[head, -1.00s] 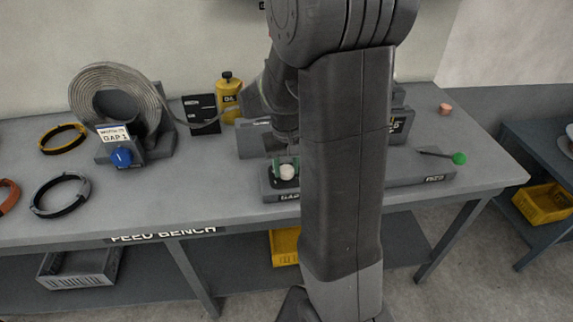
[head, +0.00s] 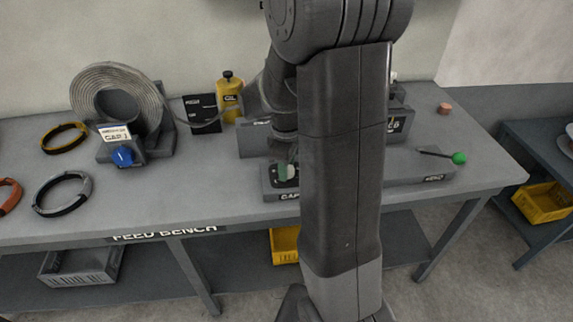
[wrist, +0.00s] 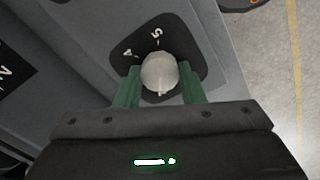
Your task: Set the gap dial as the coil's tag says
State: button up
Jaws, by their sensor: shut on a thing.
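The gap dial's pale round knob (wrist: 160,72) sits on a black plate (wrist: 150,33) marked with a 5 and a 4; other marks are hidden. My gripper (wrist: 159,88) is shut on this knob, with a green finger on either side. In the head view my gripper (head: 286,171) is at the front left of the feeder, and the knob is mostly covered. The coil (head: 110,76) stands at the back left of the bench. Its white tag (head: 115,132) appears to read GAP 1, though the print is small and blurred.
A blue knob (head: 123,157) is below the tag. A yellow oil bottle (head: 229,100) stands behind my arm. A green-tipped lever (head: 459,158) is at the feeder's right. Loose rings (head: 62,194) lie at the left. The bench (head: 215,180) is clear front left of the feeder.

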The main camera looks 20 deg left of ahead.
jog(key=n, duration=1.2)
jog(key=shift+n, duration=0.3)
dwell(0.4)
jog(key=o, duration=1)
notch_tip(320, 180, up, 14)
jog(key=shift+f+p, duration=0.1)
jog(key=shift+p, duration=0.3)
